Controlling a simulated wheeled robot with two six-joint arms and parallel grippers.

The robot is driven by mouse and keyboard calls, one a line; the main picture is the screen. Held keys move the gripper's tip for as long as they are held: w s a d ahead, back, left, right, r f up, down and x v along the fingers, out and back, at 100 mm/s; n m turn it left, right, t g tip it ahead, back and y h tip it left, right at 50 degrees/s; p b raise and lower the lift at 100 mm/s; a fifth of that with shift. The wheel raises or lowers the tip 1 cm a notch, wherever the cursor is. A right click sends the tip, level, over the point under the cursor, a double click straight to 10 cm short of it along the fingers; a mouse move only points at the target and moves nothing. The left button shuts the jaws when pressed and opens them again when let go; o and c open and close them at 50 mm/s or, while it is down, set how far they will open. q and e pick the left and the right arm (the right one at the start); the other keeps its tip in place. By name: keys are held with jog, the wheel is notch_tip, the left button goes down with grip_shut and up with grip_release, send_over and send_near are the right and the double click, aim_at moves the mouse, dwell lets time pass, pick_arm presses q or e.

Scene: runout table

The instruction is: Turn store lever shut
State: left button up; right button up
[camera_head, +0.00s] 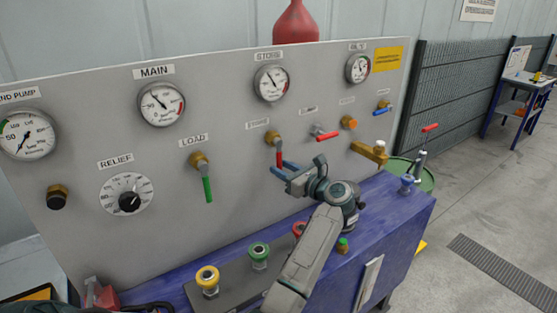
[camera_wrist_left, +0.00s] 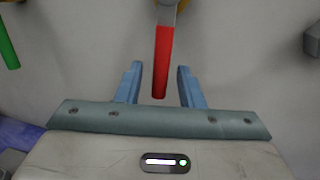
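The store lever (camera_head: 278,154) has a red handle on a brass valve and hangs straight down from the panel, below the STORE gauge (camera_head: 271,83). In the left wrist view its red handle (camera_wrist_left: 162,62) points down between the two blue fingers. My left gripper (camera_head: 283,170) is open at the lever's lower end, and it also shows in the left wrist view (camera_wrist_left: 159,88). A gap shows on each side of the handle, so neither finger appears to touch it. My right gripper is not in view.
The green load lever (camera_head: 207,187) hangs down to the left. Another red lever (camera_head: 326,135) and a brass fitting (camera_head: 369,151) are to the right. Colored knobs, such as a yellow one (camera_head: 207,278), stand on the blue bench (camera_head: 405,215) below.

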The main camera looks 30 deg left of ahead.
pick_arm(q)
jog(key=shift+w+a+r, duration=0.1)
jog(key=shift+w+a, duration=0.05)
jog(key=shift+a, duration=0.65)
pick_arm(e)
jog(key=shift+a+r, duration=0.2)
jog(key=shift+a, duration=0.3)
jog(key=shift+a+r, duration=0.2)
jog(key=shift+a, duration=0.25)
pick_arm(q)
jog(key=shift+w+a, duration=0.1)
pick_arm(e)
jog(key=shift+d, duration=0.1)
pick_arm(q)
grip_shut()
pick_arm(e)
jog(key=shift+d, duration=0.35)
